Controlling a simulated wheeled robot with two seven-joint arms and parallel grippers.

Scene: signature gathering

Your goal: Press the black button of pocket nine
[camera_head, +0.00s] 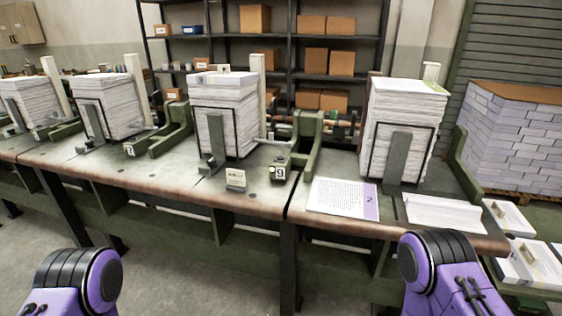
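The label plate with a white 9 (280,174) sits at the front edge of the green machine bench, below a green upright bracket (304,145). A small dark knob shows just above the plate, with a small pale round spot beside it; both are too small to tell clearly whether either is the black button. A tall paper stack (224,122) stands left of the plate, and another paper stack (405,115) stands to the right. Neither gripper shows.
A small card stand (236,180) is left of the plate. A printed sheet (343,198) and blank sheets (442,213) lie to the right. More paper stacks (106,105) line the bench. Wrapped paper blocks (515,140) stand far right.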

